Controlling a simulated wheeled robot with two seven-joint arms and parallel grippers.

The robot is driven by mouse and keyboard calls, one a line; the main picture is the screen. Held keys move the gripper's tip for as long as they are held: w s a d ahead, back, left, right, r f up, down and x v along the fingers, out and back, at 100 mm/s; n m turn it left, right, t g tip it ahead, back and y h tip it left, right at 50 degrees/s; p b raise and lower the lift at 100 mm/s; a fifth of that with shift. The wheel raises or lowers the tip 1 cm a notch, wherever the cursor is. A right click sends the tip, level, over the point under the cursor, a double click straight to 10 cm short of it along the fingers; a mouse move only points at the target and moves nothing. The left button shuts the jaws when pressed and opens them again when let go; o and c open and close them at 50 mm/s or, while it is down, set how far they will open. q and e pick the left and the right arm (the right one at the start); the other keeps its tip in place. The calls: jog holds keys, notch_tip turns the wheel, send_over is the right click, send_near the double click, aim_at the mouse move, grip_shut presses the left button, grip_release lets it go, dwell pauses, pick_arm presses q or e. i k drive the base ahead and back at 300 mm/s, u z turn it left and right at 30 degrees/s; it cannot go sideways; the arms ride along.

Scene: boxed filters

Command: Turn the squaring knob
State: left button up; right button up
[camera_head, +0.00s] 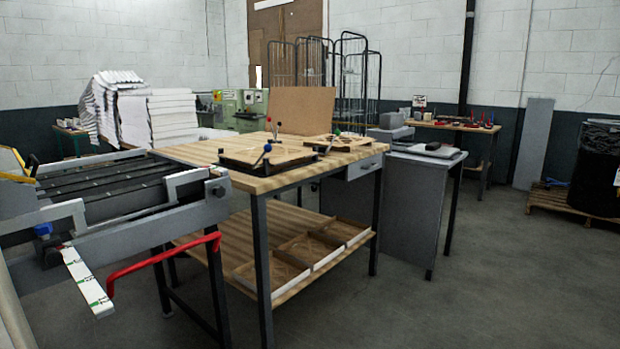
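No thing in view is clearly marked as the squaring knob. Small ball-topped handles stand on the wooden workbench (215,150). One has a blue ball (267,147) at the front fixture (268,160), a flat frame with a brown board in it. A red ball (268,119) and a dark handle stand just behind it. Which of these, if any, is the squaring knob I cannot tell. Neither of my grippers is in view.
A grey roller machine (110,190) with a red bent bar (160,258) and a white strip (88,282) fills the left front. A brown board (301,110) stands at the bench's back. A grey desk (400,200) adjoins on the right.

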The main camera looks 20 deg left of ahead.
aim_at(219, 191)
jog(key=u, duration=0.35)
jog(key=i, duration=1.5)
jog(key=u, duration=0.85)
